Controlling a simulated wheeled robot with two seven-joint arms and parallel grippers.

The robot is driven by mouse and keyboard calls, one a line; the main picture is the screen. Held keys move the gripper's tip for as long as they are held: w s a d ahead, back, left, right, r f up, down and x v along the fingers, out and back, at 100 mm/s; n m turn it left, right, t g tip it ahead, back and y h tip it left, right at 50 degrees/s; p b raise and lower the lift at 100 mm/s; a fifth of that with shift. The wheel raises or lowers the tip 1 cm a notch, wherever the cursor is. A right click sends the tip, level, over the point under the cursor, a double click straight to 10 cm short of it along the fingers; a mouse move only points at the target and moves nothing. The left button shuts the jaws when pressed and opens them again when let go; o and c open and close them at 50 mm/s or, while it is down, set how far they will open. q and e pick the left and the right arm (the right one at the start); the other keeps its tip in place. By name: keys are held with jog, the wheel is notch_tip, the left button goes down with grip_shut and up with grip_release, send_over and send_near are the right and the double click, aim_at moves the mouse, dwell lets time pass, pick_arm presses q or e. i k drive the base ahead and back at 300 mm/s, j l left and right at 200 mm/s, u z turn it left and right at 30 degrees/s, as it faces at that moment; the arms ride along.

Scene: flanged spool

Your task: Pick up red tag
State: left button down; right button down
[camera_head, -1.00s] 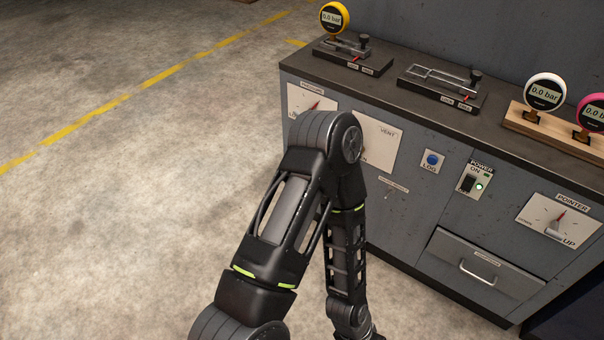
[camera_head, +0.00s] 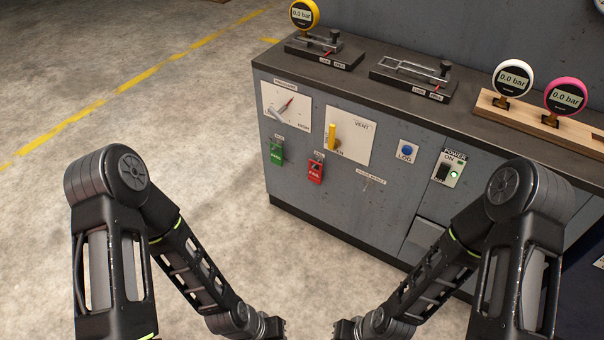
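The red tag (camera_head: 315,172) hangs on the front face of the grey cabinet, below the vent panel and its yellow handle. It is to the right of a green tag (camera_head: 276,154). My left arm comes in from the left and my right arm from the right. Both bend down toward the bottom middle of the view, below and in front of the tags. The grippers themselves are cut off by the bottom edge, so their state is hidden. Nothing touches the red tag.
The grey cabinet (camera_head: 330,215) has a pressure dial (camera_head: 286,107), a yellow vent handle (camera_head: 332,137), a blue button (camera_head: 407,152) and a power switch (camera_head: 447,170). Gauges and slide fixtures stand on its top. Open concrete floor (camera_head: 130,150) lies to the left.

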aim_at(315, 176)
jog(key=j+z, duration=0.1)
jog(key=z, duration=0.3)
jog(key=i+j+z, duration=0.15)
jog(key=z, duration=0.25)
jog(key=j+z, duration=0.1)
jog(key=z, duration=0.3)
jog(key=j+z, duration=0.25)
jog(key=j, duration=0.4)
jog(key=i+j+z, duration=0.1)
jog(key=j+z, duration=0.15)
jog(key=j, duration=0.4)
jog(key=j+z, duration=0.3)
jog(key=j, duration=0.35)
jog(key=k+j+z, duration=0.25)
jog(key=j, duration=0.35)
jog(key=k+j, duration=0.1)
jog(key=j, duration=0.4)
jog(key=k+j, duration=0.1)
jog(key=j, duration=0.9)
jog(key=k+j, duration=0.15)
jog(key=j, duration=0.35)
jog(key=k+j, duration=0.1)
jog(key=j, duration=0.45)
jog(key=z, duration=0.05)
